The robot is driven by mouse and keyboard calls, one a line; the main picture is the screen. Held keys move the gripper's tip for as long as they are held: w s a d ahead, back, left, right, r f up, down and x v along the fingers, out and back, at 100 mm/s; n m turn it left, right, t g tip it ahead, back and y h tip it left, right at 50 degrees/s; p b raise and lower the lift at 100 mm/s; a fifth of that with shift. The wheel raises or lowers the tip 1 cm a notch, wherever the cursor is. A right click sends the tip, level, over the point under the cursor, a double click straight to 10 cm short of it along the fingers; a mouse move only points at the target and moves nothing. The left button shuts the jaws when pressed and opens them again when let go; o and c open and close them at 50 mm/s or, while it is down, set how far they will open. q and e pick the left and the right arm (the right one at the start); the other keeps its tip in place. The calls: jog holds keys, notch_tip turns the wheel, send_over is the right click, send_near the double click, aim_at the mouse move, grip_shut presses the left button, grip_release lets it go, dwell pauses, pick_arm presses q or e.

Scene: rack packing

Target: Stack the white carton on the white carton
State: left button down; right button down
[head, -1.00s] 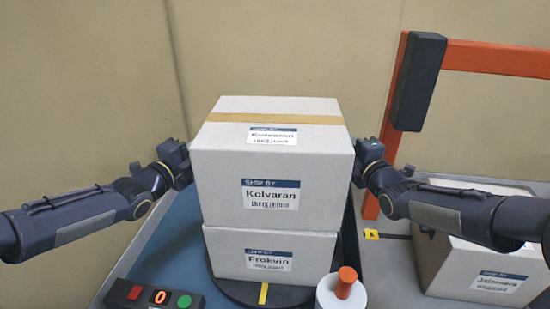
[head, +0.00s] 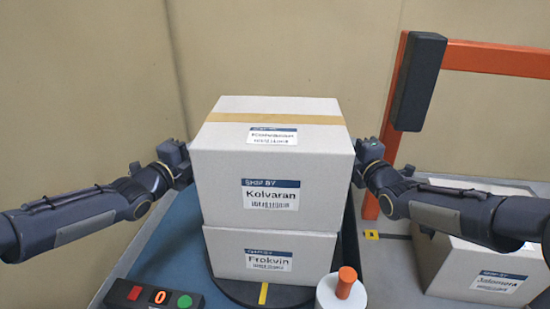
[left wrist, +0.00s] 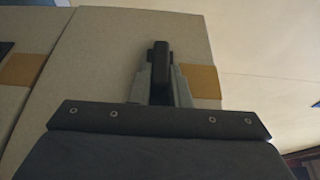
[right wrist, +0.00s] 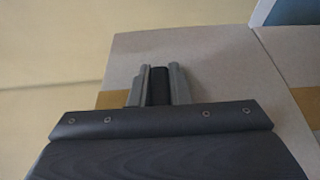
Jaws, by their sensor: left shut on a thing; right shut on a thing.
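A white carton labelled Kolvaran (head: 225,200), with a tan tape strip, sits directly above a second white carton labelled Frokvin (head: 225,255). The upper carton looks level and lined up over the lower one. No gap shows between them, but I cannot tell whether the upper one's weight rests there. My left gripper (head: 188,163) is against the upper carton's left side; the left wrist view shows its jaw (left wrist: 160,75) at that carton's wall. My right gripper (head: 358,163) is against the right side; the right wrist view shows its jaw (right wrist: 157,85) there. The fingertips are partly hidden.
The lower carton stands on a dark round turntable (head: 240,292). Another white carton (head: 450,265) is at the right, near an orange frame (head: 490,58) with a dark post.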

jog(key=shift+f, duration=0.1)
